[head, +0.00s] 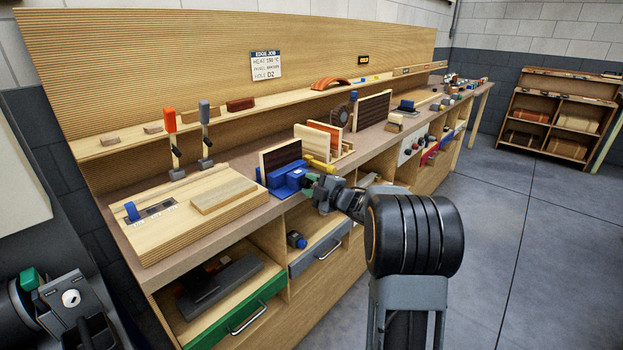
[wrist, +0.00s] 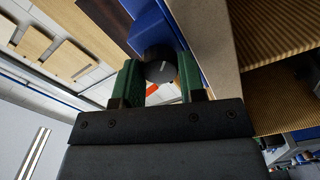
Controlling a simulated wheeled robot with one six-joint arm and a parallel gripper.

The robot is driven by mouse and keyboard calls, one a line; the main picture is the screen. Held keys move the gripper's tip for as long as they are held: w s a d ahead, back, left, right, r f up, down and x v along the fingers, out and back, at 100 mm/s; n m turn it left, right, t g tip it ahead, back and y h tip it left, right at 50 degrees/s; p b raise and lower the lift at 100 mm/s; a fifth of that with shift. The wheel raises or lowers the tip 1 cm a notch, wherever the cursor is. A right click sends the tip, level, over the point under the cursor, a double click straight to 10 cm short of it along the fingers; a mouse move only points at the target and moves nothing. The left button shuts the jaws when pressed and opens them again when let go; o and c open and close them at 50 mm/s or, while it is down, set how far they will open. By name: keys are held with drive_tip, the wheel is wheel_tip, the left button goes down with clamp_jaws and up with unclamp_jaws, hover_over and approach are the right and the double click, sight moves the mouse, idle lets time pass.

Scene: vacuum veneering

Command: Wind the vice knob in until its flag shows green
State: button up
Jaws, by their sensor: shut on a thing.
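The blue vice (head: 285,182) is fixed at the front edge of the bench, with a dark board (head: 280,156) standing upright at it. My gripper (head: 309,181) reaches the vice's front from the right. In the wrist view the green fingers of my gripper (wrist: 159,72) are shut on the round black knob (wrist: 160,67), one on each side. The knob has a pale line on its face. The vice's blue body (wrist: 158,25) shows behind it. A small orange-red patch shows below the knob in the wrist view; I cannot tell whether it is the flag.
A pale board (head: 223,196) lies on the wooden bed left of the vice. Two upright toggle clamps, one with a red handle (head: 170,120), stand behind it. A rack of panels (head: 318,140) is right of the vice. A grey drawer (head: 318,250) is below. The floor (head: 520,240) is clear.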

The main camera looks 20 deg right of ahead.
drive_tip(key=shift+m+p, duration=1.25)
drive_tip(key=shift+m, duration=0.65)
drive_tip(key=o, duration=0.9)
drive_tip(key=shift+o, duration=0.2)
drive_tip(key=v, duration=1.3)
drive_tip(key=shift+s+d, duration=0.15)
drive_tip(key=shift+s, duration=0.2)
